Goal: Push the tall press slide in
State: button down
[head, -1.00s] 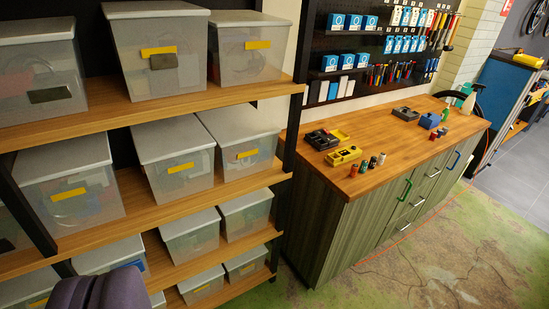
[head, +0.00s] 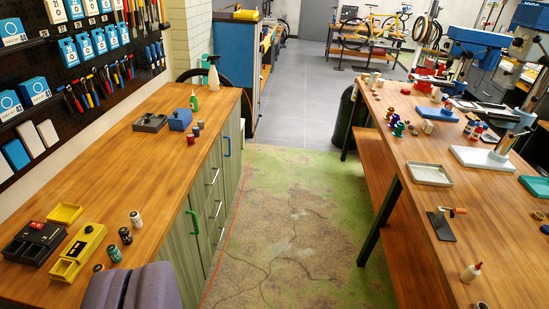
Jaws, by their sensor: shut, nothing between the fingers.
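I cannot pick out the tall press slide for certain. Several upright devices stand on the right workbench (head: 385,110). A small dark stand (head: 441,226) with an orange handle is nearer. Blue machines (head: 475,38) rise at the far right, some cut off by the picture edge. A rounded grey-purple part of my own arm shows at the bottom left. My gripper's fingers are not in view, and nothing there touches either bench.
The left wooden counter (head: 150,160) holds a yellow box (head: 77,252), a black tray (head: 36,240), small cans and a blue box (head: 180,120). A green-brown floor strip (head: 300,220) runs clear between the benches. A black bin (head: 347,115) stands by the right bench.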

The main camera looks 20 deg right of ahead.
aim_at(458, 104)
jog(key=i+l+z, duration=0.15)
jog(key=i+z, duration=0.7)
jog(key=i+j+z, duration=0.1)
jog(key=i+z, duration=0.2)
jog(key=z, duration=0.15)
jog(key=i+j+z, duration=0.25)
jog(key=z, duration=0.2)
jog(key=i+j, duration=0.15)
jog(key=i, duration=0.35)
jog(key=i+j+z, duration=0.1)
jog(key=i, duration=0.35)
jog(key=i+j, duration=0.3)
jog(key=i, duration=0.2)
jog(key=i+j+z, duration=0.1)
jog(key=i, duration=0.35)
jog(key=j, duration=0.1)
